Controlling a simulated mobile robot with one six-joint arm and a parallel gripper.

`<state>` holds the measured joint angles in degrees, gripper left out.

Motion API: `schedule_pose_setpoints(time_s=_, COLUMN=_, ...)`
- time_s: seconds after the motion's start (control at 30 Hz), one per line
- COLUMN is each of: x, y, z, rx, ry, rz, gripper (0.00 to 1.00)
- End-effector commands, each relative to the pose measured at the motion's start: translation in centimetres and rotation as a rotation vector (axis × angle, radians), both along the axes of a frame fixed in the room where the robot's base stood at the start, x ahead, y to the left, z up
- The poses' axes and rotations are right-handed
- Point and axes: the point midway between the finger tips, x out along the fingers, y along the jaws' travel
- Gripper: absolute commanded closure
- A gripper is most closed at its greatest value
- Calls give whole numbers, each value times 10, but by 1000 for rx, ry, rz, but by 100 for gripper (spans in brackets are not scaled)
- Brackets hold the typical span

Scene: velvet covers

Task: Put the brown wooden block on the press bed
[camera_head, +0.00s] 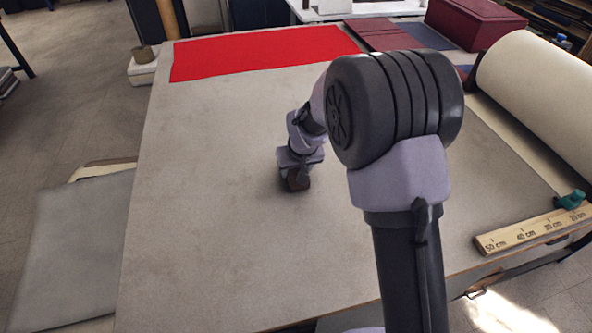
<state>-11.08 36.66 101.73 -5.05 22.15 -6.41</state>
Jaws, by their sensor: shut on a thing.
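The brown wooden block (298,183) shows as a small dark brown piece at the lower end of my gripper (297,176), over the middle of the grey table (215,170). My gripper is shut on the block; its fingers are small and mostly hidden in this view. I cannot tell whether the block touches the table or hangs just above it. I cannot clearly make out the press bed. A pale base (143,70) with a dark upright stands beyond the table's far left corner, but I cannot tell if it is the press.
A red cloth (260,52) lies along the far edge. A maroon box (474,24) stands at the far right, with a large cream roll (540,95) nearer. A wooden ruler (530,232) lies at the front right. The table's left half is clear.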

Motion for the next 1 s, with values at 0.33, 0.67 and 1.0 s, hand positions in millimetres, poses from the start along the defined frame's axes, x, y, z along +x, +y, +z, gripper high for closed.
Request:
schedule_pose_setpoints(time_s=0.33, x=0, y=0, z=-3, rx=0, ry=0, rz=0, gripper=29)
schedule_pose_setpoints(time_s=0.67, x=-4, y=-1, z=16, rx=0, ry=-2, rz=0, gripper=29)
schedule_pose_setpoints(time_s=1.0, x=-38, y=-8, z=99, rx=0, ry=-2, rz=0, gripper=29)
